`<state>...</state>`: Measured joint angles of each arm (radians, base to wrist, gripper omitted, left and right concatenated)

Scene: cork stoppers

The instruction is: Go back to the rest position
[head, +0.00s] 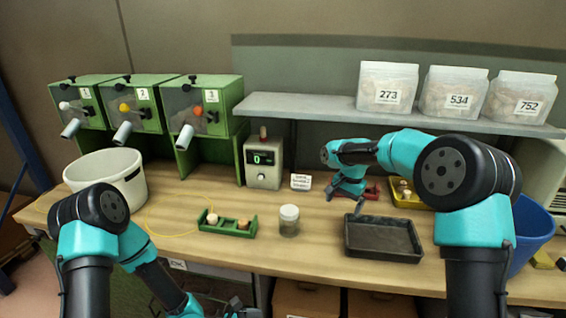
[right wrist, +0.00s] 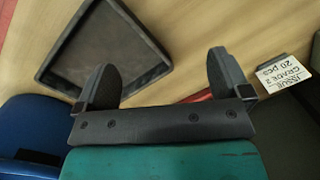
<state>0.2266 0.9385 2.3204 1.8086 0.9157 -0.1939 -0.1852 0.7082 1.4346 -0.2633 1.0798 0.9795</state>
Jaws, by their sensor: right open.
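My right gripper (head: 345,204) is over the back of the bench, between the small card and the black tray (head: 416,257). In the right wrist view its two dark fingers (right wrist: 163,80) are spread apart with nothing between them. The black tray, which looks empty, also shows in the right wrist view (right wrist: 62,48). My left gripper (head: 236,308) is low at the bottom edge of the head view, in front of the bench and partly cut off. Its jaws are too unclear to read.
A lidded jar (head: 289,222) stands beside the green holder. A counter box (head: 263,165) reads 0, with a card (head: 301,182) beside it. A yellow tray (head: 413,204) with corks is partly behind my right arm. A white bucket (head: 130,178) and blue bin (head: 532,235) stand at the sides.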

